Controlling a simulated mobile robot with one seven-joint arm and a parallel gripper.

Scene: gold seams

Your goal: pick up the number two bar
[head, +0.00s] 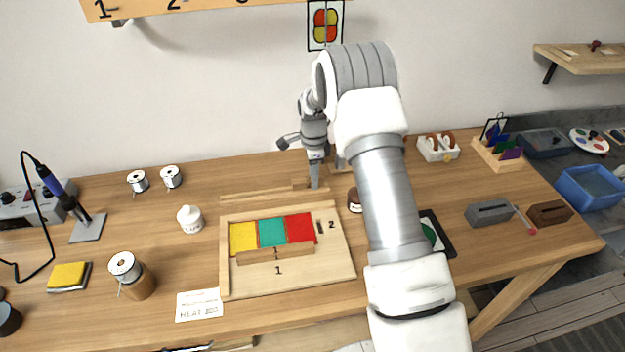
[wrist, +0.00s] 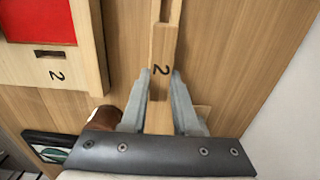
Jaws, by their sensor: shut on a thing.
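The number two bar (wrist: 162,45) is a pale wooden strip with a black "2". In the wrist view it runs lengthwise between the two fingers of my gripper (wrist: 161,80). The fingers are shut on its sides. In the head view my gripper (head: 315,184) points down behind the wooden board, at the right end of a long wooden strip (head: 250,196). Part of the bar (head: 300,187) shows left of the fingers there. I cannot tell whether the bar is clear of what lies under it.
The wooden board (head: 315,275) holds yellow, teal and red panels, a bar marked "1" (head: 275,253) and a dark slot beside a "2" (head: 320,227). A brown jar (head: 354,200) stands close to the right of my gripper. A white pot (head: 190,219) stands left.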

